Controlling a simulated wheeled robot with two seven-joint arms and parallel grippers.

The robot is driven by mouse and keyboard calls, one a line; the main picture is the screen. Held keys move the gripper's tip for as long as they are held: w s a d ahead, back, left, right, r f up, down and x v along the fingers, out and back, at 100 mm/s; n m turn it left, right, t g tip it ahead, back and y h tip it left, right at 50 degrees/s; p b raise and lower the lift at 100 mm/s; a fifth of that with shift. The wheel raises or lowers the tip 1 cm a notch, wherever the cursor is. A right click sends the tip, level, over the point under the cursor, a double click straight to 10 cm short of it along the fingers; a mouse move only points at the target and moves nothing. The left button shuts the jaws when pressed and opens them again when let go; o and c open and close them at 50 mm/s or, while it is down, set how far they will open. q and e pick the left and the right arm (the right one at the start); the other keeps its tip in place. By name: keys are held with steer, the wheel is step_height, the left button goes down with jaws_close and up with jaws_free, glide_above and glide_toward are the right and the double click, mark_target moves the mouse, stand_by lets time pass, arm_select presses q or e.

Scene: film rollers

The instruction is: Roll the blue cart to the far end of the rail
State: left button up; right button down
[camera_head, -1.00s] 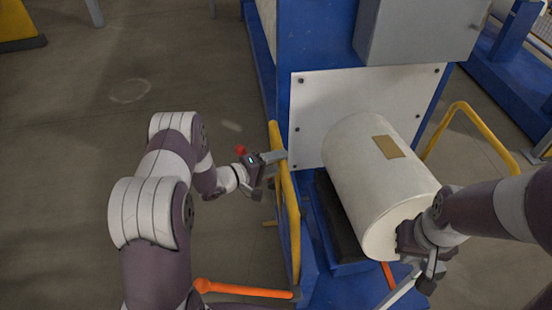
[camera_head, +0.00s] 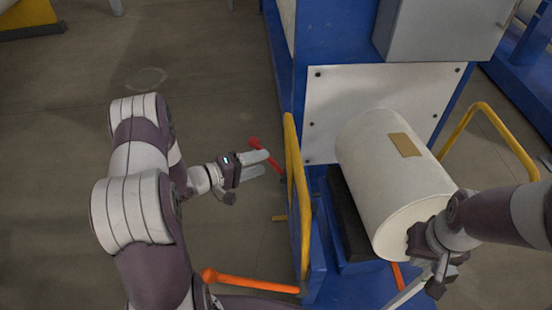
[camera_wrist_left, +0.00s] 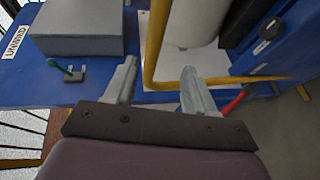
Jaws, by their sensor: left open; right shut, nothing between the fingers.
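The blue cart (camera_head: 352,291) carries a large white roll (camera_head: 385,175) and has a yellow handrail (camera_head: 294,185) on its left side. My left gripper (camera_head: 265,164) is open, just left of this handrail and apart from it, beside a red-knobbed lever (camera_head: 264,148). In the left wrist view the open fingers (camera_wrist_left: 157,72) point towards the yellow rail (camera_wrist_left: 154,45), with the red lever (camera_wrist_left: 235,102) to their right. My right gripper (camera_head: 437,283) is shut and empty at the roll's near end. I cannot make out the floor rail.
A second yellow handrail (camera_head: 497,125) stands on the right. An orange-red lever (camera_head: 250,282) sticks out left at the bottom. A grey box (camera_head: 440,30) is on the blue machine frame above a white plate (camera_head: 330,95).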

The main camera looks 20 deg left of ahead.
arm_select(q)
steer(key=shift+v, duration=1.05)
step_height(320, 180, down, 8)
steer(key=d+h+b, duration=0.1)
steer(key=d+b, duration=0.2)
steer(key=b, duration=0.6)
steer(key=w+d+r+t, duration=0.1)
steer(key=w+d+r, duration=0.2)
steer(key=w+d, duration=0.1)
steer(key=w+d+r+n+t+h+p, duration=0.1)
steer(key=w+d+r+t, duration=0.1)
steer(key=w, duration=0.4)
steer(key=shift+w+d+r+n+h, duration=0.35)
steer(key=shift+d+r, duration=0.45)
steer(key=shift+d, duration=0.45)
